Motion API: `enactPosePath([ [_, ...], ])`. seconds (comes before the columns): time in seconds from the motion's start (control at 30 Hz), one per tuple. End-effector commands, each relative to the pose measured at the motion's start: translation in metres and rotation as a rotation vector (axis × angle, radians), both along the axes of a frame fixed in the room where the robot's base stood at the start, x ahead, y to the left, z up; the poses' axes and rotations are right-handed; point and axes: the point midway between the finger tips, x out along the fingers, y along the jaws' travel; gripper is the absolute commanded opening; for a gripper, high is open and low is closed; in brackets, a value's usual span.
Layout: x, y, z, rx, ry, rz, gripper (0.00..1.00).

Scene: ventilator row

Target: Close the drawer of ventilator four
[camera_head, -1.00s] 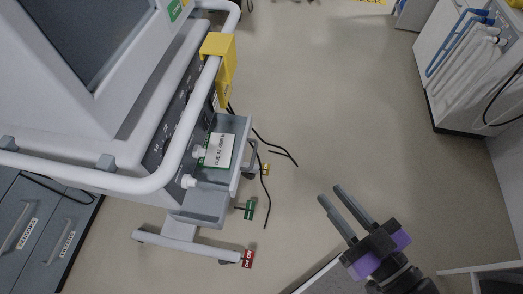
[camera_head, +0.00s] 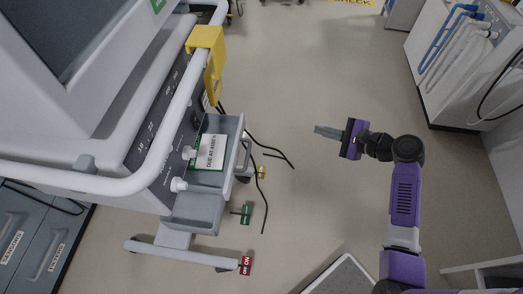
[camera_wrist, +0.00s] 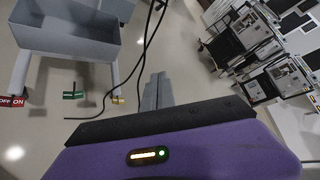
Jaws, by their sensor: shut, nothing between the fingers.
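The ventilator (camera_head: 150,100) stands at the left of the head view. Its grey drawer (camera_head: 197,212) is pulled out toward the right, with a handle (camera_head: 247,150) on its outer face. A white and green card (camera_head: 210,152) lies in the drawer. My gripper (camera_head: 317,130) is shut and empty, pointing left toward the drawer, with a clear gap between them. In the wrist view the drawer (camera_wrist: 75,45) shows at the upper left, and my shut fingers (camera_wrist: 157,92) are in the middle, apart from it. Which number this ventilator has cannot be read.
Black cables (camera_head: 262,185) hang beside the drawer. A red tag (camera_head: 246,265) and a green tag (camera_head: 246,214) are low by the ventilator's base. A yellow box (camera_head: 208,55) hangs on the rail. A white unit with hoses (camera_head: 450,70) stands at the right.

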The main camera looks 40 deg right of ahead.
Motion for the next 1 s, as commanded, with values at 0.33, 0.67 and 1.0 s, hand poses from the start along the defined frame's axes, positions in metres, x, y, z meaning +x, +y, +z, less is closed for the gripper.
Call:
enactPosePath([
  [0.33,-0.037,0.089,0.034,0.763,0.136,0.267,0.0],
  [0.67,-0.031,0.11,0.029,0.829,0.196,0.275,0.0],
  [1.0,0.014,0.155,0.016,0.826,0.196,0.275,0.0],
])
